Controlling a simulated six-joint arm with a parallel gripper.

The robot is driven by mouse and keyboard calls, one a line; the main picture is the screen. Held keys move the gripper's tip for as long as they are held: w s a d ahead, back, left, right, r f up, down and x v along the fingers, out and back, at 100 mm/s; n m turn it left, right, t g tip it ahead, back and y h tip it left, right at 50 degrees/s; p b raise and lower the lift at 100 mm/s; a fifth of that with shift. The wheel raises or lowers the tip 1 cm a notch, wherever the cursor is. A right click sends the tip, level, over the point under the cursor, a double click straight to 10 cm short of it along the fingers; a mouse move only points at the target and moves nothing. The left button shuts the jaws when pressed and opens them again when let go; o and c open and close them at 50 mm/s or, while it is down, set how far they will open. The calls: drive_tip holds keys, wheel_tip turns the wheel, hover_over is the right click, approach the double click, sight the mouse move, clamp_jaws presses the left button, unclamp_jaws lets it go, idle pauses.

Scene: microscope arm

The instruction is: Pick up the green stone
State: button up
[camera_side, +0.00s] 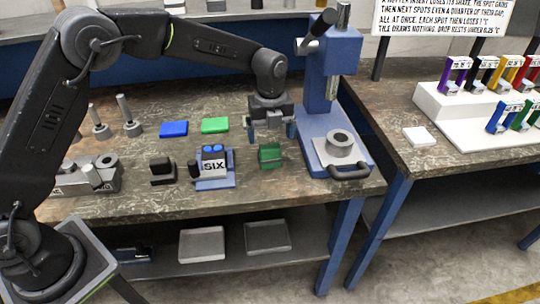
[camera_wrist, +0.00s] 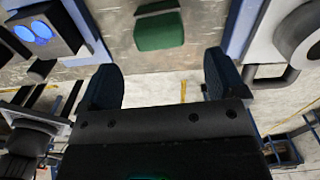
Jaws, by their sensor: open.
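A dark green block (camera_side: 270,156) with a dark strip across it sits on the bench near its front edge. It also shows at the top of the wrist view (camera_wrist: 158,30), in line with the gap between my fingers. A flat bright green slab (camera_side: 215,125) lies farther back and left. I cannot tell which of the two is called the stone. My gripper (camera_side: 271,130) is open, with its blue fingers pointing down above the bench near the dark green block. In the wrist view my gripper (camera_wrist: 160,78) has nothing between its fingers.
A blue press-like stand (camera_side: 325,115) with a grey round part (camera_side: 340,145) is close on the right. A blue slab (camera_side: 173,128) lies behind.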

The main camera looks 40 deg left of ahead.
sight(270, 146)
drive_tip(key=f, duration=0.8)
drive_tip(key=shift+w+a+f, duration=0.25)
drive_tip(key=shift+f, duration=0.05)
drive_tip(key=shift+c, duration=0.2)
drive_tip(key=c, duration=1)
drive_tip(key=shift+c, duration=0.4)
drive_tip(key=shift+r, duration=0.2)
wheel_tip(270, 146, up, 4)
drive_tip(key=shift+r, duration=0.1)
drive_tip(key=s+a+r, duration=0.3)
drive_tip(key=a+r, duration=0.3)
drive_tip(key=a, duration=0.5)
drive_tip(key=shift+s+r, duration=0.2)
drive_tip(key=shift+r, duration=0.05)
drive_tip(key=shift+a, duration=0.1)
